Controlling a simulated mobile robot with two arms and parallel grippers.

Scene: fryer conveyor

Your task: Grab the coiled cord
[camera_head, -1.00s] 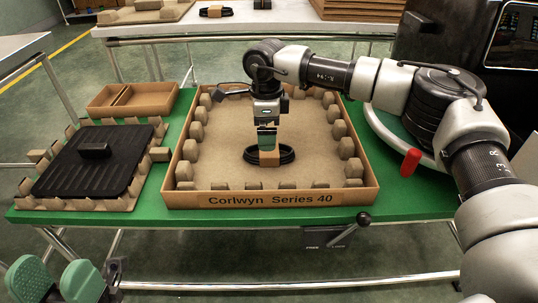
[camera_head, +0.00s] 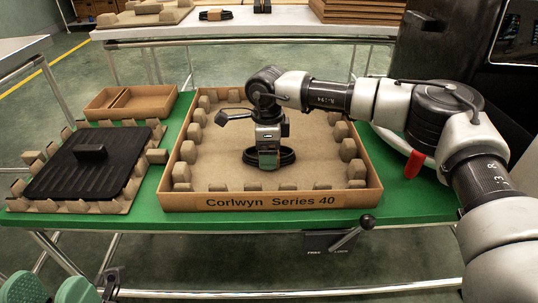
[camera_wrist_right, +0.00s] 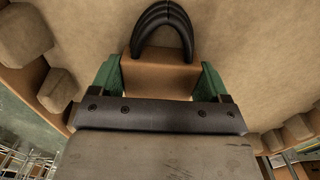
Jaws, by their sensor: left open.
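The coiled cord (camera_head: 285,156) is black, with a brown band (camera_wrist_right: 160,75) around it, and lies in the open cardboard box (camera_head: 262,202). My right gripper (camera_head: 268,160) is down at the cord, pointing downward. In the right wrist view its green fingers (camera_wrist_right: 160,80) stand on either side of the band, close to it. I cannot tell whether they press on it. The head view hides the band behind the gripper. My left gripper (camera_head: 50,290) is open and empty at the bottom left, below the table edge and partly cut off.
Cardboard blocks line the box's inner walls. A black ridged plate with a handle (camera_head: 90,153) lies on a cardboard insert to the left. A small divided tray (camera_head: 130,103) sits behind it. A red object (camera_head: 413,165) is at the right. Another table (camera_head: 290,32) stands behind.

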